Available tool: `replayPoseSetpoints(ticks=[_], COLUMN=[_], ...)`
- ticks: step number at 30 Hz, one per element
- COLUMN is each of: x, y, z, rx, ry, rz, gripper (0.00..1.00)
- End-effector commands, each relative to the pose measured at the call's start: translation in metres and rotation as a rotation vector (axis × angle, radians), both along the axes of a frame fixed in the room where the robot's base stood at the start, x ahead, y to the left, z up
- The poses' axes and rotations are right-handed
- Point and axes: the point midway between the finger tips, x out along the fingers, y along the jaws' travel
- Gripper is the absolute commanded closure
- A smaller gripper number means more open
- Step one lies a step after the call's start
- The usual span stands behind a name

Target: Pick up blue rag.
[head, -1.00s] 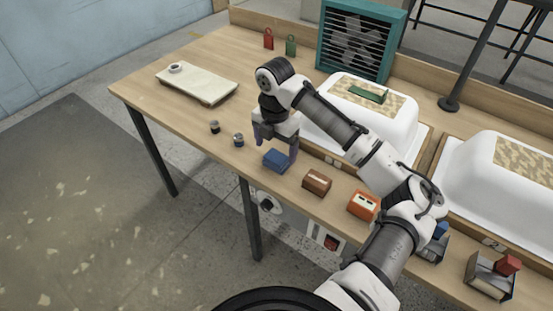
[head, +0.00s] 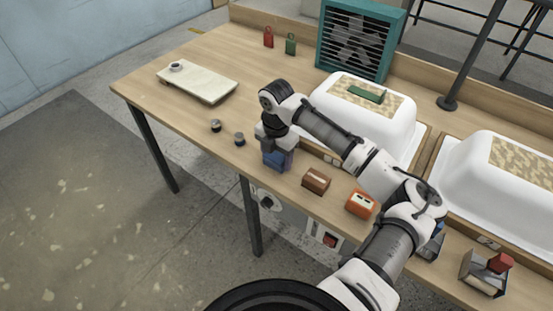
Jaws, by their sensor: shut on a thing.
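The blue rag (head: 275,161) is a small folded blue block at the front edge of the wooden table (head: 190,72). My gripper (head: 276,158) is lowered over it from above, with its fingers around its sides. The gripper is shut on the rag. The upper part of the rag is hidden by the gripper. I cannot tell whether the rag still touches the table.
A brown block (head: 316,180) and an orange block (head: 360,204) lie to the right along the front edge. Two small dark knobs (head: 215,126) (head: 239,139) stand to the left. A white tub shell (head: 335,98) is behind. A pale board (head: 210,88) lies at the back left.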

Motion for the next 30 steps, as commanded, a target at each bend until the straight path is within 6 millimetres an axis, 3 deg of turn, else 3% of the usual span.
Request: replayPoseSetpoints(ticks=[11, 16, 20, 30], x=[0.000, 0.001, 0.001, 0.001], y=[0.000, 0.000, 0.001, 0.000], z=[0.004, 0.019, 0.045, 0.147], rx=[-0.001, -0.001, 0.000, -0.002], ry=[-0.001, -0.003, -0.005, -0.005], rz=[0.000, 0.000, 0.001, 0.001], gripper=[0.61, 0.61, 0.61, 0.61])
